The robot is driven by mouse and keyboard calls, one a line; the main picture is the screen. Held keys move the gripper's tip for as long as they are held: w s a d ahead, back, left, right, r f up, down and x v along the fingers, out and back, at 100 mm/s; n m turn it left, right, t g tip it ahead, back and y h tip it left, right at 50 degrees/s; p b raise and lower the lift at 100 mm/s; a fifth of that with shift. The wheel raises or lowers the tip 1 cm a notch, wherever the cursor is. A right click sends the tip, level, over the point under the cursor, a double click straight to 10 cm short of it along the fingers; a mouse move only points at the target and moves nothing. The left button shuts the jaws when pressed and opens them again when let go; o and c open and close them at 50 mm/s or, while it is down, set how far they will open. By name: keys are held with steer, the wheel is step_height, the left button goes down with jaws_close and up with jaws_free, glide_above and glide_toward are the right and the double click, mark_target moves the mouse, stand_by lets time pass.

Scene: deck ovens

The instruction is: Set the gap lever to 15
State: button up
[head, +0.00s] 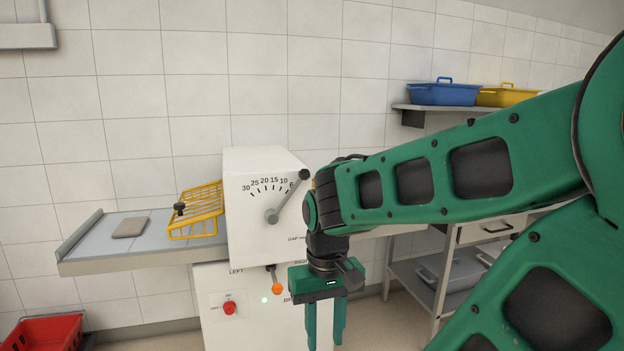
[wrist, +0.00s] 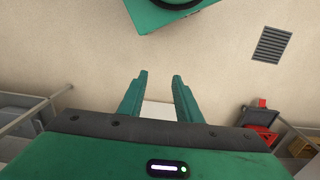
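The gap lever (head: 288,195) is a grey arm with a dark round knob, on the white machine's front. It pivots below a printed scale running from 30 at the left to about 6 at the right. The lever tilts up and right, its knob at the right end of the scale, past the 10. My gripper (head: 325,325) hangs pointing down, below and to the right of the lever and apart from it. In the wrist view my gripper (wrist: 160,78) shows its two green fingers apart, with nothing between them.
A yellow wire guard (head: 196,212) and a grey slab (head: 130,227) are on the table at left. An orange-knobbed lever (head: 277,288) and a red knob (head: 229,308) are lower on the machine. Blue (head: 443,93) and yellow trays sit on a shelf at right.

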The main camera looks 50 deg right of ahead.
steer(key=o, duration=0.5)
steer(key=shift+s+d+r, duration=0.1)
steer(key=shift+s, duration=0.15)
steer(key=shift+c, duration=0.2)
steer(key=w+d+r+n+t, duration=0.2)
steer(key=w+d+t, duration=0.35)
steer(key=w, duration=0.55)
steer(key=w+d+r+n+t, duration=0.3)
steer(key=w+d+t, duration=0.3)
steer(key=w, duration=0.6)
steer(key=m+t+h, duration=0.2)
steer(key=t+h, duration=0.3)
steer(key=t, duration=0.1)
glide_toward(307, 175)
steer(key=x, duration=1)
